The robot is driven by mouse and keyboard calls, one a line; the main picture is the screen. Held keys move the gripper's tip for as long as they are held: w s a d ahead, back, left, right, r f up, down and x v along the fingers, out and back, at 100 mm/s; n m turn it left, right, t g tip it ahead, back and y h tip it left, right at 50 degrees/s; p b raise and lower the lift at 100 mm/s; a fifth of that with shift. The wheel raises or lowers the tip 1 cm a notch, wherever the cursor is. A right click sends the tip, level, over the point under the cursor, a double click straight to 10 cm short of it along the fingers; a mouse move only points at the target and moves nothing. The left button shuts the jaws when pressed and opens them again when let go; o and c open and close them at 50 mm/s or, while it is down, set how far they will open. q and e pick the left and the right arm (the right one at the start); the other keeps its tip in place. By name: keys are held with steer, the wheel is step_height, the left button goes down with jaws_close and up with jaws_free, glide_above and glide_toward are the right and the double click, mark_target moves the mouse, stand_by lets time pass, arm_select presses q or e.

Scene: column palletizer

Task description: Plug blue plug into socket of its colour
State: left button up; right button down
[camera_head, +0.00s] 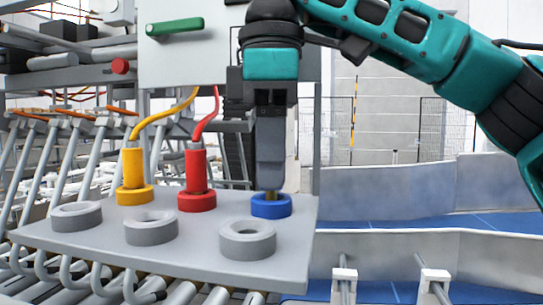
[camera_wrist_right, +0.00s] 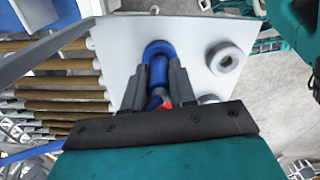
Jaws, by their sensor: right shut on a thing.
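My right gripper (camera_head: 270,180) points down right above the blue ring socket (camera_head: 271,206) at the panel's back right. In the wrist view its two fingers (camera_wrist_right: 158,80) are shut on the blue plug (camera_wrist_right: 158,70), which lines up with the blue socket (camera_wrist_right: 158,47). In the head view the fingers hide most of the plug. A small brass-coloured part shows between the fingertips and the socket opening. How deep the plug sits in the socket is hidden. My left gripper is not in view.
The yellow plug (camera_head: 133,168) and red plug (camera_head: 195,170) stand upright in the yellow and red sockets, with cables rising behind. Grey ring sockets (camera_head: 76,216), (camera_head: 151,228), (camera_head: 247,240) line the front of the grey panel (camera_head: 195,250). A roller conveyor lies at left.

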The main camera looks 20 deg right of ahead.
steer(key=shift+f, duration=0.35)
stand_by(0.4)
steer(key=c, duration=0.8)
jaws_free()
steer(key=shift+c, duration=0.2)
step_height(320, 180, up, 9)
steer(key=shift+r+p, duration=0.2)
steer(key=shift+p, duration=0.15)
steer(key=shift+r, duration=1.3)
